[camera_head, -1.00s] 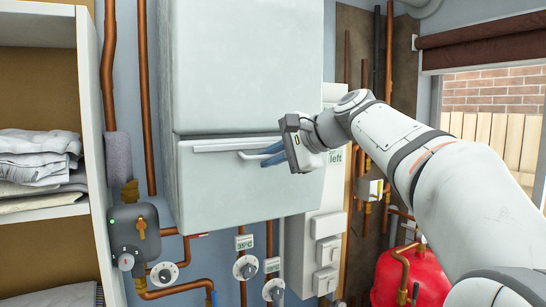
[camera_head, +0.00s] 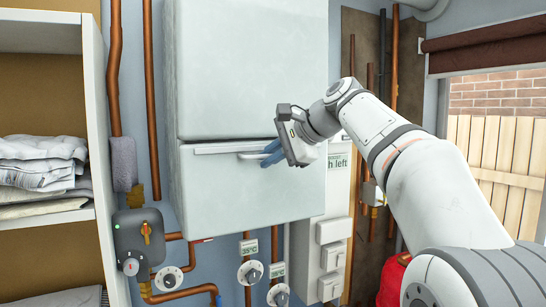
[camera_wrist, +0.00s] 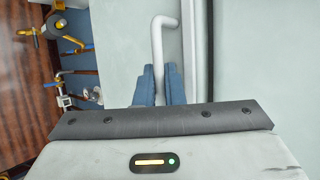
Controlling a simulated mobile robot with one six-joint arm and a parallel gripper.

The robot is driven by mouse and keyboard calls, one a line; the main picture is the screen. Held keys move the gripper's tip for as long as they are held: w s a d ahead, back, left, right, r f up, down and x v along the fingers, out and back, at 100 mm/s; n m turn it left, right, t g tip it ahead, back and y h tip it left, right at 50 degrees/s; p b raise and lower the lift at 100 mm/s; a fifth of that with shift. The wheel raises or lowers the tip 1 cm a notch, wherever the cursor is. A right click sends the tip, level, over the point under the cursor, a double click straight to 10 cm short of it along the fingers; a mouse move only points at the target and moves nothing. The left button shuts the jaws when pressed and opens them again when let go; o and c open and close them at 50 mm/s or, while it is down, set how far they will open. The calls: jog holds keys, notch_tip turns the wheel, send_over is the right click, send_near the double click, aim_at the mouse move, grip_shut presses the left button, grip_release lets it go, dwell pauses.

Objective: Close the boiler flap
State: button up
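The boiler (camera_head: 250,70) is a pale white box on the wall in the head view. Its flap (camera_head: 240,195) is the lower front panel, with a white bar handle (camera_head: 247,156) near its top edge. The flap looks nearly in line with the body above; whether it is fully flush I cannot tell. My gripper (camera_head: 270,153) is at the right end of the handle. In the wrist view its blue fingers (camera_wrist: 160,85) lie on both sides of the handle (camera_wrist: 158,45) and appear shut on it. The fingertips' contact is partly hidden by the gripper body.
Copper pipes, valves and dials (camera_head: 250,271) sit below the boiler. A shelf (camera_head: 95,150) with folded cloths (camera_head: 40,165) stands at the left. A white panel (camera_head: 322,225) and a red tank (camera_head: 390,285) are at the right, near a window (camera_head: 495,130).

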jog(key=shift+r, duration=0.35)
jog(key=shift+s+d+r, duration=0.15)
jog(key=shift+d+r, duration=0.05)
jog(key=shift+d, duration=0.05)
jog(key=v, duration=0.3)
jog(key=b+v, duration=0.1)
jog(key=v, duration=0.2)
jog(key=shift+s+d, duration=0.35)
jog(key=shift+f, duration=0.15)
jog(key=s+d+f+n+g+h+b, duration=0.1)
jog(key=s+f, duration=0.7)
jog(key=f, duration=0.8)
jog(key=s+d+f+n+g+h+b, duration=0.1)
jog(key=s+d+f+n+h+b, duration=0.3)
jog(key=s+f, duration=0.5)
jog(key=s+d+f+n+g+h+b, duration=0.1)
jog(key=s+f, duration=0.7)
jog(key=f, duration=1.6)
jog(key=shift+s+d+f+n+h+b, duration=0.1)
jog(key=shift+d+n+h+b, duration=0.25)
jog(key=shift+n+h, duration=0.3)
jog(key=shift+s+d+f+n+h+b, duration=0.1)
jog(key=shift+d+n+h+b, duration=0.1)
jog(key=shift+d+n+h, duration=0.45)
jog(key=shift+s+d+f+n+h+b, duration=0.1)
jog(key=shift+d+n+h+b, duration=0.2)
jog(key=shift+n, duration=0.6)
